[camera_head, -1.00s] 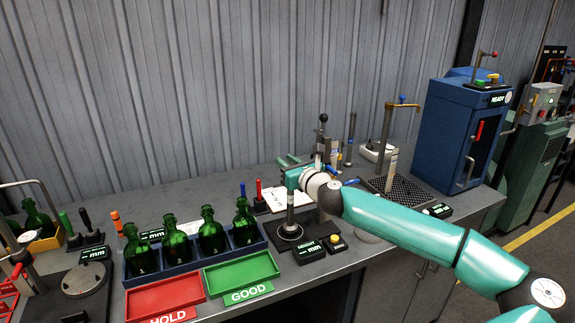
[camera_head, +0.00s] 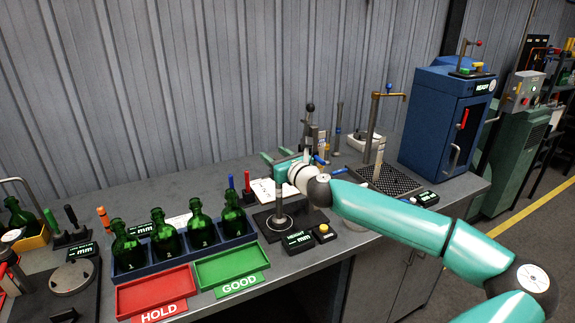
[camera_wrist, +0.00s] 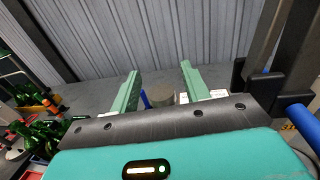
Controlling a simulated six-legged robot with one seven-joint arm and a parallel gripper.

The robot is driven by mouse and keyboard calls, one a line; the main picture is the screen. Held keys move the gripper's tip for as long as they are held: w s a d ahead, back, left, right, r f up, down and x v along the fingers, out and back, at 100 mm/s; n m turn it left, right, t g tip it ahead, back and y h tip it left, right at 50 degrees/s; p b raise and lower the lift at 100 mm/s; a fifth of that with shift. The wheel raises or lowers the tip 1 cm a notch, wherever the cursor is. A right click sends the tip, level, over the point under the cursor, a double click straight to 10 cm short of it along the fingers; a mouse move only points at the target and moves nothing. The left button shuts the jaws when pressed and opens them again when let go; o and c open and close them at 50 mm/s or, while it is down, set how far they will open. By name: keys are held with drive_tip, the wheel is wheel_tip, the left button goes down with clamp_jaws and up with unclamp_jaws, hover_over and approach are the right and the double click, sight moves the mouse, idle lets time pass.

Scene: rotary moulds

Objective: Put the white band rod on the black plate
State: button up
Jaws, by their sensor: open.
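My gripper (camera_head: 275,156) is open, above the bench at the back, its fingers pointing toward the wall. In the wrist view its two green fingers (camera_wrist: 160,90) stand wide apart. A grey cylinder (camera_wrist: 160,95) and a blue upright piece (camera_wrist: 146,99) show between them, and I cannot tell how far off they are. A black plate (camera_head: 262,222) with a ring and an upright metal post lies in front of and below my gripper. Several rods stand at the back, one grey rod (camera_head: 338,120) among them. I cannot make out a white band on any rod.
Green bottles stand in a blue rack (camera_head: 180,258), behind a red tray (camera_head: 155,292) and a green tray (camera_head: 232,267). Blue and red handles (camera_head: 247,180) stand left of my gripper. A black perforated tray (camera_head: 402,184) and a blue cabinet (camera_head: 430,125) are at right.

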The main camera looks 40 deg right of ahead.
drive_tip(key=s+a, duration=0.1)
drive_tip(key=s, duration=1)
drive_tip(key=shift+s+a, duration=0.2)
drive_tip(key=shift+a, duration=0.2)
